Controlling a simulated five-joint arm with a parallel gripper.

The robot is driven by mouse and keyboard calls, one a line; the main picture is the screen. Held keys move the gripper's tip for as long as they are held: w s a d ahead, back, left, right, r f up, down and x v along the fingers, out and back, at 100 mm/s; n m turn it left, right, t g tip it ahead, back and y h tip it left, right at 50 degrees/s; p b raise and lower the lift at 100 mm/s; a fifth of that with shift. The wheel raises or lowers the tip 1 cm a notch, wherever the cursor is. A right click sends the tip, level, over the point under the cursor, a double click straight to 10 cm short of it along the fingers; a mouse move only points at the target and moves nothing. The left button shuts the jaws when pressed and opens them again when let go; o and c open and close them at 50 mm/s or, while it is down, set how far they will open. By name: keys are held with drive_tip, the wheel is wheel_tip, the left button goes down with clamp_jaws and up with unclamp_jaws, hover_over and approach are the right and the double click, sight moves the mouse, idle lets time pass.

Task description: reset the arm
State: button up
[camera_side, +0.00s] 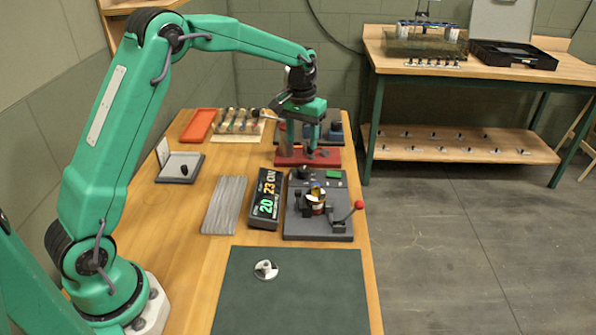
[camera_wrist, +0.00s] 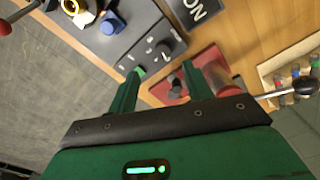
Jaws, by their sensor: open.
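My gripper (camera_side: 312,147) hangs pointing down over the red block (camera_side: 290,158) near the back of the wooden bench in the side view. In the wrist view my gripper (camera_wrist: 167,76) has its two green fingers spread apart, with nothing held between them. The red block (camera_wrist: 160,92), with a small dark knob, shows beyond and between the fingers. I cannot tell from these views whether a fingertip touches the block.
A grey fixture (camera_side: 335,226) with a red-knobbed lever and a digital display (camera_side: 265,195) stand in front of the block. A tool rack (camera_side: 236,138) and orange tray (camera_side: 201,124) lie behind. The green mat (camera_side: 310,300) holds only a small white rotor (camera_side: 266,269).

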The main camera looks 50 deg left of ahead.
drive_tip(key=s+d+r+m+t, duration=0.2)
drive_tip(key=s+d+r, duration=0.2)
drive_tip(key=s+r, duration=0.9)
drive_tip(key=s+d+f+t, duration=0.1)
drive_tip(key=s, duration=0.8)
drive_tip(key=s+d+f+m+t, duration=0.1)
drive_tip(key=s+t, duration=0.1)
drive_tip(key=s, duration=0.7)
drive_tip(key=shift+d, duration=0.3)
